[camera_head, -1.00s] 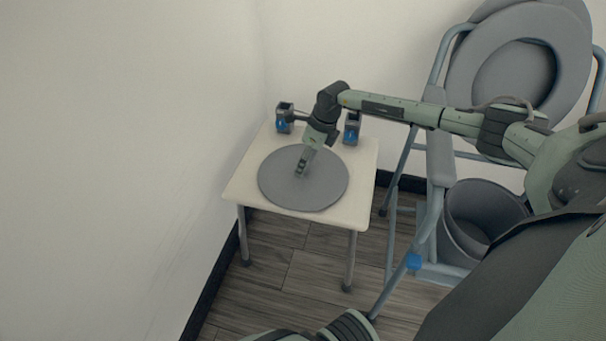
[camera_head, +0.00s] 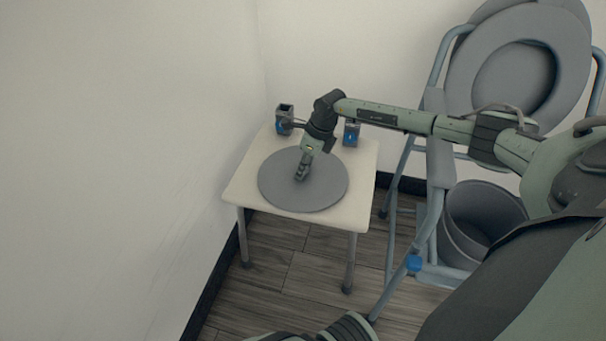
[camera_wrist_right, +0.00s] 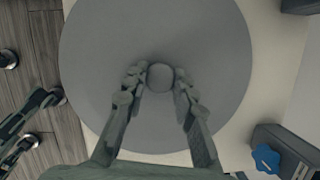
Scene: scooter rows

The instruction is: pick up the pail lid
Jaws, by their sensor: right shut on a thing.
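The pail lid (camera_head: 318,187) is a flat grey disc on the small cream table in the head view. It also fills the middle of the right wrist view (camera_wrist_right: 200,45), with a small round knob (camera_wrist_right: 160,77) at its centre. My right gripper (camera_head: 301,176) is down at the lid's middle, and in the right wrist view its two fingers (camera_wrist_right: 159,82) are on either side of the knob, shut on it. The lid appears to lie flat on the table. The knob is hidden behind the fingers in the head view.
The cream table (camera_head: 345,212) stands in the corner by the white walls. Two dark holders with blue knobs (camera_head: 284,121) (camera_head: 351,133) are at its back edge. To the right is a commode chair (camera_head: 437,150) with a raised seat and a grey pail (camera_head: 465,225) under it.

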